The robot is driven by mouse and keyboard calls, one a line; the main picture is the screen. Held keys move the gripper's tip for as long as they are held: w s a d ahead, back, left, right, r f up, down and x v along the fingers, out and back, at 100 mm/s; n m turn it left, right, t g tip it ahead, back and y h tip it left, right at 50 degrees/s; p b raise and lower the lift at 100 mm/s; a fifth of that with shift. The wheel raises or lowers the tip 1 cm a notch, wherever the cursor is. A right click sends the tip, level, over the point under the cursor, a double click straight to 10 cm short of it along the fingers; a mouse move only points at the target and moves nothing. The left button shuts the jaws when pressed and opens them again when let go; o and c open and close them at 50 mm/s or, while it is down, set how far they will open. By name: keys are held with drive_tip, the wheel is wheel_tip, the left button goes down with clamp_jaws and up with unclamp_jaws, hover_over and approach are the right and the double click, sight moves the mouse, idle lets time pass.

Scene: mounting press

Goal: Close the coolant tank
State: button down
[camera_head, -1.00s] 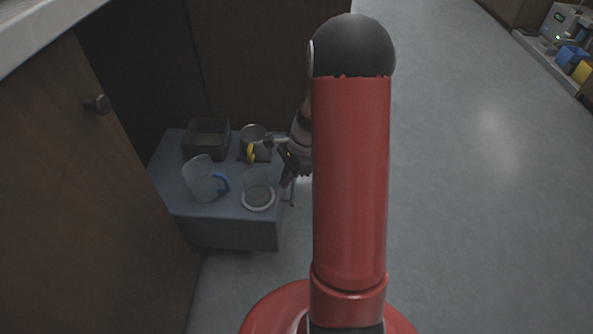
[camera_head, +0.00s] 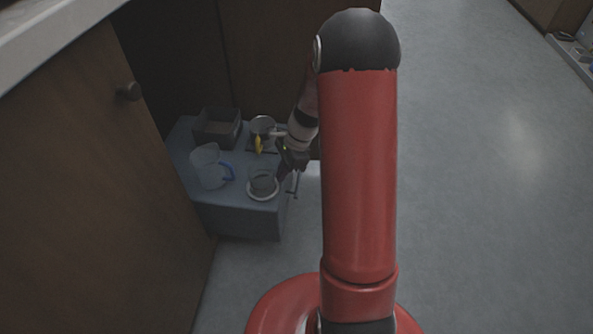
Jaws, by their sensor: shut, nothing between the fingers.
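A blue-grey drawer-like unit (camera_head: 240,220), which I take to be the coolant tank, stands out low from the dark cabinetry on the left. A thin bar, apparently its handle (camera_head: 296,186), shows at its right side. My gripper (camera_head: 286,172) is at that right edge, close to the bar, shut with nothing in it. The fingers are small and dark, and I cannot tell whether they touch the unit. My red upper arm hides the area to the right of it.
On the unit are a clear jug with a blue handle (camera_head: 208,170), a clear vessel with a pale rim (camera_head: 262,186), a grey cup (camera_head: 262,126) with a yellow handle and a dark box (camera_head: 216,130). A wooden door (camera_head: 80,170) flanks it. The floor (camera_head: 470,200) at right is clear.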

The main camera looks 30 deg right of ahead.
sight(188, 169)
drive_tip(key=w+a+p, duration=0.2)
drive_tip(key=w+a, duration=0.3)
drive_tip(key=a, duration=0.2)
drive_tip(key=w+a+p, duration=0.2)
drive_tip(key=w+a, duration=0.3)
drive_tip(key=a, duration=0.3)
drive_tip(key=w+a+p, duration=0.3)
drive_tip(key=w+a, duration=0.2)
drive_tip(key=a, duration=0.3)
drive_tip(key=shift+w+a+f, duration=0.15)
drive_tip(key=shift+w+a, duration=0.1)
drive_tip(key=shift+d, duration=0.15)
drive_tip(key=shift+d, duration=0.3)
drive_tip(key=d, duration=0.3)
drive_tip(key=v, duration=1)
drive_tip(key=shift+r+p, duration=0.2)
drive_tip(key=shift+p, duration=0.2)
